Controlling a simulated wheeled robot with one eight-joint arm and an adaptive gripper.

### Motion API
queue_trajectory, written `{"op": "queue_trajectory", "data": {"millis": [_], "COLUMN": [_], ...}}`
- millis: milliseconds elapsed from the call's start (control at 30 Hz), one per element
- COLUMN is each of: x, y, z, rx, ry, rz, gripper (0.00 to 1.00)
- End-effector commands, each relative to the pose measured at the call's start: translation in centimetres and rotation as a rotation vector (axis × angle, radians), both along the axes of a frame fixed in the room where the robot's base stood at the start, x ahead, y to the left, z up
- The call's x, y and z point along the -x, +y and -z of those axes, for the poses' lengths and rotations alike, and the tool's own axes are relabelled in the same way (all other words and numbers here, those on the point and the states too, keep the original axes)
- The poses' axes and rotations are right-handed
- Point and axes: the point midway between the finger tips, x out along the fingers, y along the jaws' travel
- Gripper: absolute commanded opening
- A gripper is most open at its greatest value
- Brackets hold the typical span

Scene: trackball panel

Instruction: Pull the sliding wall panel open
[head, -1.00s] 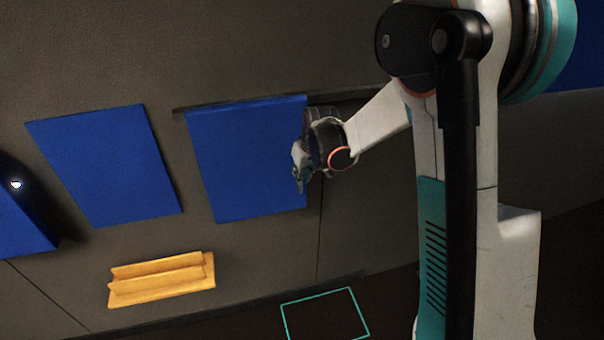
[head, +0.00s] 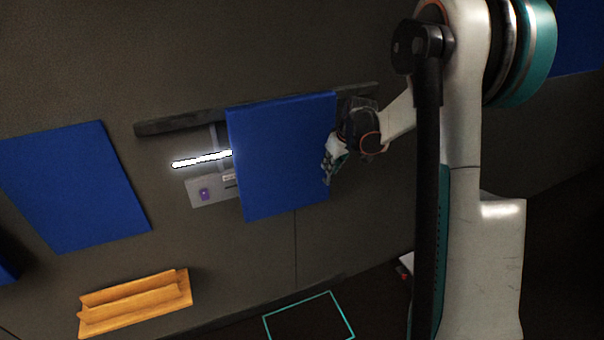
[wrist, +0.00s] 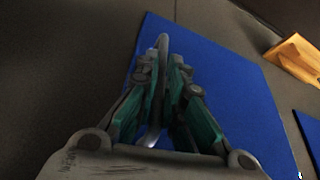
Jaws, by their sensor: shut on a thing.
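The blue sliding panel (head: 280,155) hangs below a dark rail (head: 160,127) on the wall in the head view. It stands partly to the right, and an area of wall at its left is uncovered. My gripper (head: 331,172) is at the panel's right edge. In the wrist view my gripper (wrist: 162,100) is shut on a metal bar handle (wrist: 163,45) in front of the blue panel (wrist: 215,90). The handle is hidden in the head view.
Left of the panel are a lit white strip (head: 200,159) and a grey plate (head: 207,191) with a purple button-like spot. Another blue panel (head: 75,187) is farther left. A yellow shelf (head: 135,303) is below. A teal square outline (head: 310,320) marks the floor.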

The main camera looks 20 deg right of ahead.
Motion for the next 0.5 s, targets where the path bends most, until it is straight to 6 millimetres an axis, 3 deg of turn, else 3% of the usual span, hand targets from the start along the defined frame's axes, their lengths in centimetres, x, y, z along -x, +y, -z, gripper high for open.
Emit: {"op": "queue_trajectory", "data": {"millis": [33, 200, 500], "x": [0.0, 0.0, 0.0], "y": [-2.1, -7.3, -13.0], "z": [0.1, 0.0, 0.0], "rx": [0.001, 0.001, 0.001], "ry": [0.001, 0.001, 0.000], "rz": [0.007, 0.006, 0.003], "gripper": [0.00, 0.00, 0.00]}}
